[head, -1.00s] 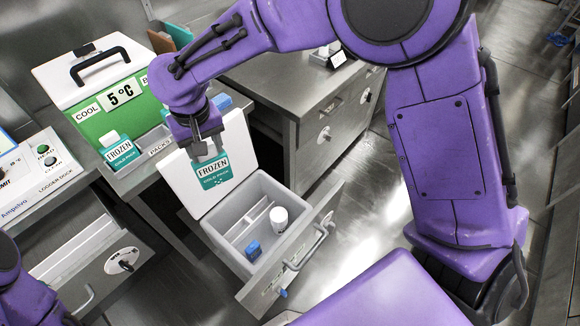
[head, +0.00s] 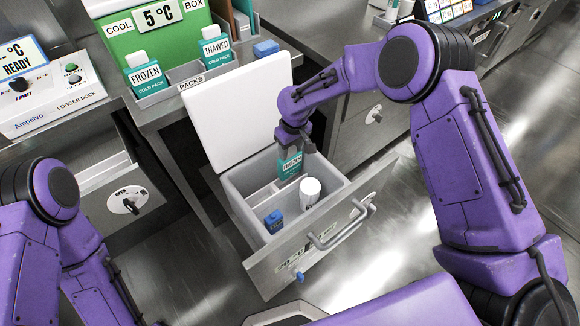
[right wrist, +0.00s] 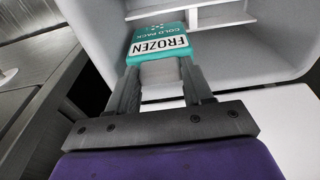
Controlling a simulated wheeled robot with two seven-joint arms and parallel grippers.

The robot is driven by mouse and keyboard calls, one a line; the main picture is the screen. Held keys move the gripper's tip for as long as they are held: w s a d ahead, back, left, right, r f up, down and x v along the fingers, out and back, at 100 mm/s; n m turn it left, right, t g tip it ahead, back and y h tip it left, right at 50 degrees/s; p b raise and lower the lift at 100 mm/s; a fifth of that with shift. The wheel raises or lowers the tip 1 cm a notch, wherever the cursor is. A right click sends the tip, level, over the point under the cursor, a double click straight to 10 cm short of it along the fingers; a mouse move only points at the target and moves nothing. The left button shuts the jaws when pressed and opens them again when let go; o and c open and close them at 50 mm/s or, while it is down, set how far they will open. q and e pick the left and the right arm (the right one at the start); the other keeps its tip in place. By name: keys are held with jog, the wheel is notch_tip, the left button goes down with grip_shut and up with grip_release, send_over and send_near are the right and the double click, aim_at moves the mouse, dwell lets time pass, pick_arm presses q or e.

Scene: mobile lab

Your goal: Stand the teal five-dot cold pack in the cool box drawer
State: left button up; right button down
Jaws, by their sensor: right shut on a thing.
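My right gripper (head: 294,148) is shut on the top of a teal cold pack (head: 290,164) labelled FROZEN. The pack hangs upright at the open cool box drawer (head: 234,204), over its back compartment beside a thin divider. I cannot tell whether its base touches the floor of the box. In the right wrist view the fingers (right wrist: 163,82) grip the pale top of the pack (right wrist: 160,42), with the grey box interior beyond. Its dots are too small to count. My left arm shows at the lower left; its gripper is out of view.
A white bottle (head: 310,192) and a small blue item (head: 273,221) stand in the front of the drawer. The white lid (head: 240,108) stands open behind it. A FROZEN pack (head: 147,76) and a THAWED pack (head: 215,46) stand in the packs rack (head: 174,90).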

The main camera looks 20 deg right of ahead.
aim_at(291, 163)
jog(key=shift+a+f+b, duration=0.1)
jog(key=shift+f+b, duration=0.2)
jog(key=shift+f, duration=3.3)
jog(key=shift+c, duration=2.3)
grip_release()
notch_tip(291, 163, up, 12)
jog(key=s+p, duration=0.1)
jog(key=shift+s+d, duration=0.25)
jog(key=shift+d, duration=0.05)
jog(key=shift+r, duration=0.15)
